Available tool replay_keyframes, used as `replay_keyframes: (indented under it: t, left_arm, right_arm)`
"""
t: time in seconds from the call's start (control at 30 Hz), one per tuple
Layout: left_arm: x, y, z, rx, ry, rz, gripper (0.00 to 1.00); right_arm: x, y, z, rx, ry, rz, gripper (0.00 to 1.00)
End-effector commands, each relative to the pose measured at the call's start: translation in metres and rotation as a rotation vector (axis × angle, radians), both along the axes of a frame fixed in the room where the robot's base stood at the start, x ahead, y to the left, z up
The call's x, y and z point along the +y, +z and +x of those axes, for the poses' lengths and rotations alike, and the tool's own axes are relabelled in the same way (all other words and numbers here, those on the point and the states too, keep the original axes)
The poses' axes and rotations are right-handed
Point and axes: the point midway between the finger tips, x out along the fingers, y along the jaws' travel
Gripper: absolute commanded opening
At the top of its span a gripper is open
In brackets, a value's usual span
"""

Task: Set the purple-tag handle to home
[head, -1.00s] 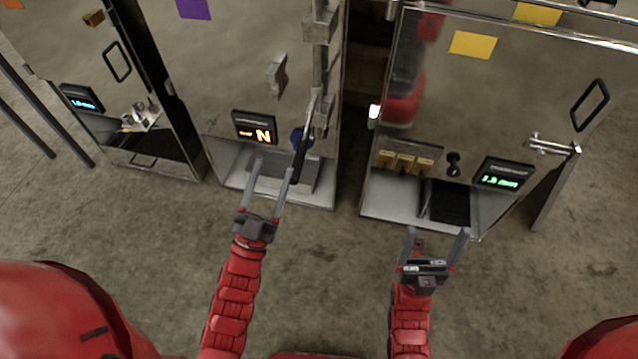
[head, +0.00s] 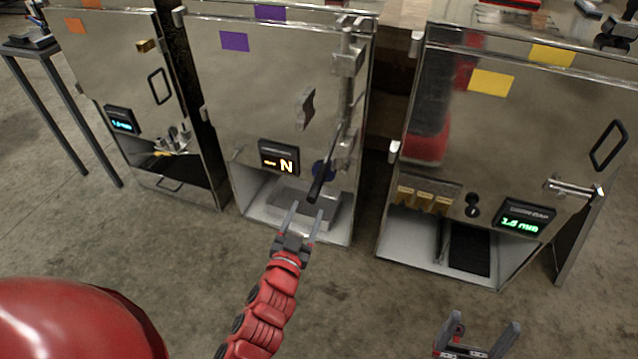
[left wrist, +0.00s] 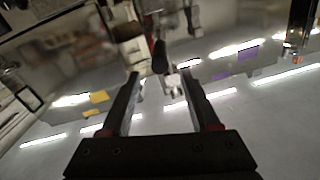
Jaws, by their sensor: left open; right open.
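The purple-tag unit is the middle metal cabinet, with a purple tag (head: 235,41) on its front. Its handle (head: 322,180) is a lever with a black grip, hanging tilted from an upright bar on the cabinet's right side. The cabinet's display (head: 279,158) shows an orange N. My left gripper (head: 307,208) is open, its fingertips close to the lower end of the black grip. In the left wrist view the black grip (left wrist: 159,57) appears between and beyond the open fingers (left wrist: 159,74); contact cannot be told. My right gripper (head: 485,322) is open and empty at the bottom edge.
A cabinet with an orange tag (head: 76,26) stands at left, with a blue display (head: 122,120). A yellow-tag cabinet (head: 491,83) stands at right, with a green display (head: 524,219). The floor in front is clear.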

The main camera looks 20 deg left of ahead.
Motion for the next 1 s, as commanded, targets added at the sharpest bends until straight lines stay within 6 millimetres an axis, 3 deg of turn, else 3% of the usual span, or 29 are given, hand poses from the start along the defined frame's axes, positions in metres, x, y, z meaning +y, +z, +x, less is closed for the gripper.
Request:
replay_keyframes:
  t: [0.3, 0.5, 0.7, 0.97, 1.0]
  left_arm:
    - [0.002, 0.001, 0.067, 0.0, 0.0, 0.002, 0.62]
    - [0.003, 0.0, 0.097, 0.001, -0.001, 0.002, 0.62]
    - [0.004, 0.0, 0.109, 0.0, -0.001, 0.0, 0.62]
    - [0.003, 0.0, 0.11, 0.0, -0.001, 0.0, 0.62]
    - [0.003, 0.0, 0.11, 0.0, -0.001, 0.0, 0.57]
  right_arm:
    - [0.0, 0.005, 0.0, 0.0, 0.0, 0.0, 0.9]
    - [0.0, 0.007, 0.0, 0.0, 0.0, 0.0, 0.9]
    - [0.0, 0.007, 0.0, 0.0, 0.0, 0.0, 0.9]
    - [0.0, 0.007, 0.0, 0.0, 0.0, 0.0, 0.9]
    - [0.0, 0.007, 0.0, 0.0, 0.0, 0.0, 0.9]
